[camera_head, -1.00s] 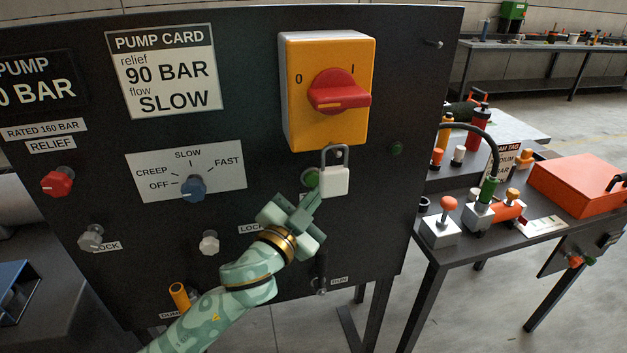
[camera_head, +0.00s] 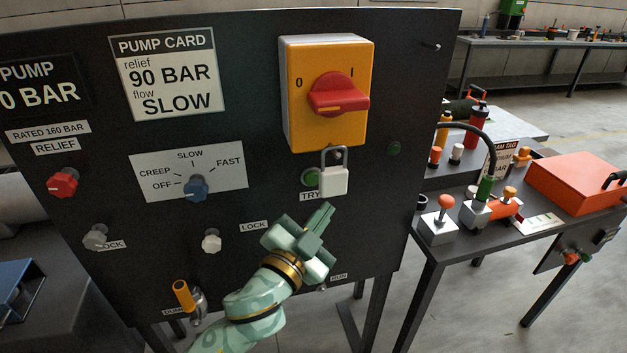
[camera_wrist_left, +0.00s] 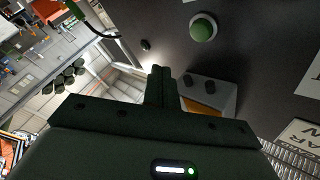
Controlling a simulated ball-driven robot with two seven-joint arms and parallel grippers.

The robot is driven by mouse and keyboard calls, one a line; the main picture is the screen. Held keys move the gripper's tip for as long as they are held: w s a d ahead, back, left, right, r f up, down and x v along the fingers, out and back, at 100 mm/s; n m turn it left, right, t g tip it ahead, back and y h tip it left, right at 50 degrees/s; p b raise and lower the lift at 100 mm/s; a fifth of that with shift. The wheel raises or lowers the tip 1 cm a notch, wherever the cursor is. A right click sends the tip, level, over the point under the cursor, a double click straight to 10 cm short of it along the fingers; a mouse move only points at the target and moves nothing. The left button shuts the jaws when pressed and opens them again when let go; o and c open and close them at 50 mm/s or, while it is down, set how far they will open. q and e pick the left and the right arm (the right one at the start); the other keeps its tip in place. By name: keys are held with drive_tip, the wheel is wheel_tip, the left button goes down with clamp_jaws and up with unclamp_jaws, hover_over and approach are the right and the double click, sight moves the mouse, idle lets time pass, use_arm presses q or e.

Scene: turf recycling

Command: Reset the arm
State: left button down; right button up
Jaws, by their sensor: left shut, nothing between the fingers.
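My left gripper (camera_head: 322,222) is shut and empty in front of the dark pump panel (camera_head: 90,285), below the white padlock. In the left wrist view its closed fingers (camera_wrist_left: 161,78) point toward the panel face. The padlock (camera_head: 333,181) hangs by its grey shackle under the yellow switch box (camera_head: 357,125). The box's red rotary handle (camera_head: 340,94) lies roughly level. A green button (camera_head: 311,178) sits partly behind the padlock, beside a TRY label; a green button also shows in the left wrist view (camera_wrist_left: 203,28). My right gripper is not seen.
The panel carries a red relief knob (camera_head: 62,184), a blue flow knob (camera_head: 195,188) and a yellow-handled lever (camera_head: 184,295). At right, a dark table (camera_head: 445,263) holds valves and a red-orange case (camera_head: 583,183). Concrete floor is open at lower right.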

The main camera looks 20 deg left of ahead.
use_arm(q)
drive_tip(key=shift+f, duration=0.1)
wheel_tip(320, 180, down, 18)
drive_tip(key=a+f+n+g+y, duration=0.1)
drive_tip(key=a+g, duration=0.1)
drive_tip(key=g, duration=0.2)
drive_tip(key=s+a+f+n+g+y, duration=0.1)
drive_tip(key=s+a+f+g, duration=0.1)
drive_tip(key=s+f, duration=0.5)
drive_tip(key=s+a+f+g, duration=0.1)
drive_tip(key=s+f+g, duration=0.15)
drive_tip(key=f, duration=0.75)
drive_tip(key=s+a+f+n+g+y, duration=0.1)
drive_tip(key=s+a+f+g, duration=0.1)
drive_tip(key=s+f, duration=0.5)
drive_tip(key=s+a+f+n+g, duration=0.1)
drive_tip(key=s+f, duration=0.4)
drive_tip(key=s, duration=0.5)
drive_tip(key=s+a+f+n+g, duration=0.1)
drive_tip(key=s+f+g, duration=0.3)
drive_tip(key=s, duration=0.7)
drive_tip(key=s+a+f+g, duration=0.2)
drive_tip(key=s+f, duration=0.5)
drive_tip(key=s, duration=0.4)
drive_tip(key=shift+f+n+g+y, duration=0.25)
drive_tip(key=shift+n+g+y, duration=0.15)
drive_tip(key=shift+g, duration=0.15)
